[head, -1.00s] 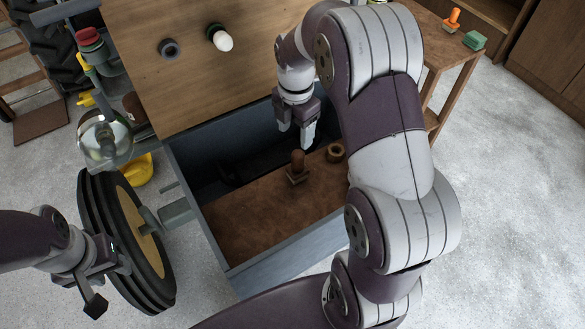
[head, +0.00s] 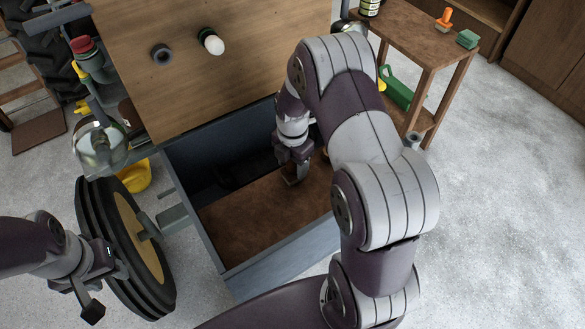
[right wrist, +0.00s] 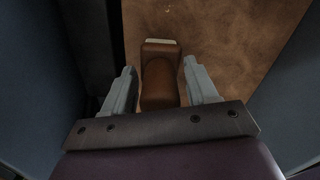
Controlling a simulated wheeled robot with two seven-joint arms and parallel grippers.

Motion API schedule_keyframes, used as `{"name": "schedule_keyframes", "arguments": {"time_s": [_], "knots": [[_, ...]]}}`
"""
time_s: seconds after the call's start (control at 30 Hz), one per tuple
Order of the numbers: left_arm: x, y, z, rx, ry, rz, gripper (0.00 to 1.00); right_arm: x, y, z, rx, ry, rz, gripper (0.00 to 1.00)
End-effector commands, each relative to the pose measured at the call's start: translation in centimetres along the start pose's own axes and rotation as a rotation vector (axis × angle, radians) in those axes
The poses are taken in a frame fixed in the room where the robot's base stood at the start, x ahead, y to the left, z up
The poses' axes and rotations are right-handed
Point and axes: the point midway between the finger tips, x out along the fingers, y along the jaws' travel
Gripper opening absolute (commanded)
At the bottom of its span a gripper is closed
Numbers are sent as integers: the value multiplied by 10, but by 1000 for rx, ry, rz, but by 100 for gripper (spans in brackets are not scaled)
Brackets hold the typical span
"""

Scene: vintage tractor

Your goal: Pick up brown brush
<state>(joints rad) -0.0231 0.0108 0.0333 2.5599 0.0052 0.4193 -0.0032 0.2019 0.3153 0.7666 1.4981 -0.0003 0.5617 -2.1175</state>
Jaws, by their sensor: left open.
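The brown brush (right wrist: 160,78) stands in the open drawer, its handle between the two grey fingers of my right gripper (right wrist: 160,88) in the right wrist view. The fingers are spread on either side of the handle, with narrow gaps. A pale edge of the brush shows beyond the handle. My left gripper (head: 106,284) is open and empty, beside the wheel and far from the brush.
The blue-grey drawer (head: 290,252) has walls close around my right gripper. A wooden tabletop (head: 235,75) sits above it, with a dark ring (head: 162,54) and a white-topped item (head: 212,43). A black wheel (head: 100,225) stands at left. A side table (head: 405,38) stands at right.

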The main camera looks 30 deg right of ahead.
Motion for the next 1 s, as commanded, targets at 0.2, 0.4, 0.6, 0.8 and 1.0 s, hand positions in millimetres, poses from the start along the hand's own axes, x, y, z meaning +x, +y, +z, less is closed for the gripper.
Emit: {"name": "schedule_keyframes", "arguments": {"time_s": [0.2,0.4,0.6,0.8,1.0], "knots": [[0,0,0,0,0,0,43,0,0,0,0,0,1,18],[0,0,0,0,0,0,43,-2,0,0,0,-1,1,18],[-1,0,0,0,0,0,43,-40,1,1,0,-3,5,18],[-2,0,0,0,0,0,43,-85,1,0,0,-2,3,18],[-2,0,0,0,0,0,43,-101,0,0,0,0,0,18]]}}
